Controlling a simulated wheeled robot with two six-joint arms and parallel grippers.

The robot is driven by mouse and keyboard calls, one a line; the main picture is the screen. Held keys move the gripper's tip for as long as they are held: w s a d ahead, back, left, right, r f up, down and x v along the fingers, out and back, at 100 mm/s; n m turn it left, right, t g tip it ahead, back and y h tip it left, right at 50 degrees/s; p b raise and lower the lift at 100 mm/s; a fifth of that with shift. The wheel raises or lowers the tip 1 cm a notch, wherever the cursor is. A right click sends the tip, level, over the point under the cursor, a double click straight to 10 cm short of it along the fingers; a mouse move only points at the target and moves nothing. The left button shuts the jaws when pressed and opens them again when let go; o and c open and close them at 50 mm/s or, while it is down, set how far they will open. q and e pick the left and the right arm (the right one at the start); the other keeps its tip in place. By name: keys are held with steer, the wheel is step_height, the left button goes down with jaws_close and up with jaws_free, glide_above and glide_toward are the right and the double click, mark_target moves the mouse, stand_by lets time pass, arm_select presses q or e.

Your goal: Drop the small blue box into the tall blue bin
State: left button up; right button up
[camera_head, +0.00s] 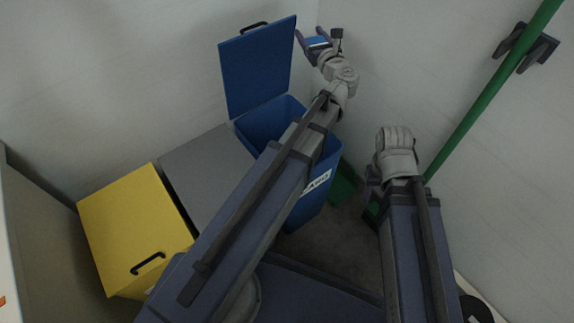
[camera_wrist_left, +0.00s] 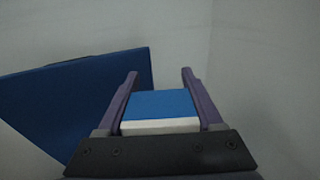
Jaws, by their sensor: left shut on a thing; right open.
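The small blue box (camera_wrist_left: 162,105), blue with a white lower side, sits between the fingers of my left gripper (camera_wrist_left: 160,85) in the left wrist view. In the head view my left gripper (camera_head: 312,40) is shut on the small blue box (camera_head: 317,41), up and to the right of the bin's raised lid (camera_head: 258,66). The tall blue bin (camera_head: 262,121) stands with its lid open; my left arm hides part of its opening and front. My right gripper (camera_head: 372,192) is low beside the bin, mostly hidden behind its own arm, and open.
A grey bin (camera_head: 208,172) and a yellow bin (camera_head: 135,225) with a black handle stand left of the blue bin. A green pole (camera_head: 490,95) with a dark wall holder (camera_head: 527,48) is at the right. White walls close in behind.

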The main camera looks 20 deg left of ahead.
arm_select(q)
steer(key=s+a+f+n+g+y+b, duration=0.3)
steer(key=s+a+f+n+g+b, duration=0.1)
steer(key=s+f+g+b, duration=0.2)
steer(key=s+a+f+n+g+y+b, duration=0.3)
steer(key=s+f+n+g+b, duration=0.2)
steer(key=f, duration=0.5)
steer(key=s+g+b, duration=0.1)
steer(key=s+b, duration=0.1)
steer(key=b, duration=0.1)
steer(key=shift+s+a+f+g, duration=0.35)
steer(key=shift+f+g, duration=0.05)
arm_select(e)
step_height(320, 180, down, 17)
arm_select(q)
steer(key=shift+b, duration=0.3)
step_height(320, 180, down, 6)
steer(key=b, duration=0.6)
arm_select(e)
step_height(320, 180, down, 6)
steer(key=shift+r, duration=0.1)
arm_select(q)
steer(key=o, duration=1.4)
steer(key=shift+c, duration=0.2)
